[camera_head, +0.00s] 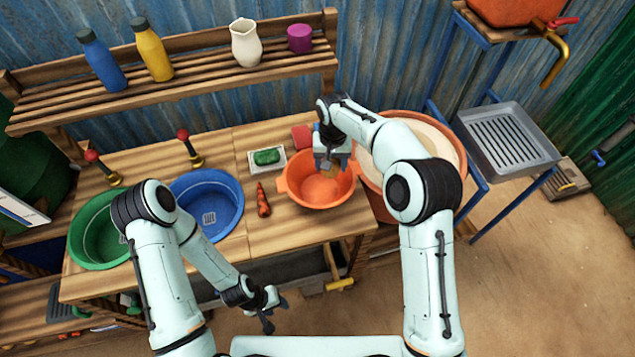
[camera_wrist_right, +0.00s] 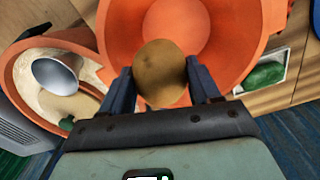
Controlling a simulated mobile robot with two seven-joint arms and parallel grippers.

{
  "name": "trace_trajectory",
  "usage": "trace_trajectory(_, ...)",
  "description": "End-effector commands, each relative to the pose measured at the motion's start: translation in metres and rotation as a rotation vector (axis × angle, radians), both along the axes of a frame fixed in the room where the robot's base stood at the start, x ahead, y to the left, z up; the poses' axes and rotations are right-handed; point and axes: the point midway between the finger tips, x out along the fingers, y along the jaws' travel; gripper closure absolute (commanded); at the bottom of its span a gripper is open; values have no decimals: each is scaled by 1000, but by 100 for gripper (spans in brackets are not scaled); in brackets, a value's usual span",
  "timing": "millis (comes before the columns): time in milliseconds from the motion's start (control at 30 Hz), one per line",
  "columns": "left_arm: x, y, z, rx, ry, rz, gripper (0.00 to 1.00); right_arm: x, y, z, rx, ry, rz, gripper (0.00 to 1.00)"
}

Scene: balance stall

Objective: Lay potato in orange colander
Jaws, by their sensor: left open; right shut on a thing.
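The brown potato (camera_wrist_right: 160,72) is between the two fingers of my right gripper (camera_wrist_right: 163,85), which is shut on it. In the head view the potato (camera_head: 329,171) shows only partly below my right gripper (camera_head: 330,165). The orange colander (camera_head: 305,195) stands on the wooden counter, and the gripper with the potato is over its back right part. The colander (camera_wrist_right: 225,30) fills the upper middle of the right wrist view. I cannot tell whether the potato touches it. My left gripper (camera_head: 268,309) is open and empty, low in front of the counter.
A blue basin (camera_head: 239,225) and a green basin (camera_head: 84,257) are further left. A large orange tub (camera_head: 462,165) stands right of it.

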Motion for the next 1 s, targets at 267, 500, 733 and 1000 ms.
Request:
trace_trajectory(267,-4,0,-3,0,4,0,57,0,0,-15,0,0,0,71)
trace_trajectory(500,-7,0,-5,0,8,0,57,0,0,-27,0,0,0,71)
trace_trajectory(733,-9,0,-7,0,10,0,57,0,0,-38,1,-1,0,71)
trace_trajectory(1000,-10,0,-8,0,11,0,57,0,0,-43,1,-2,0,71)
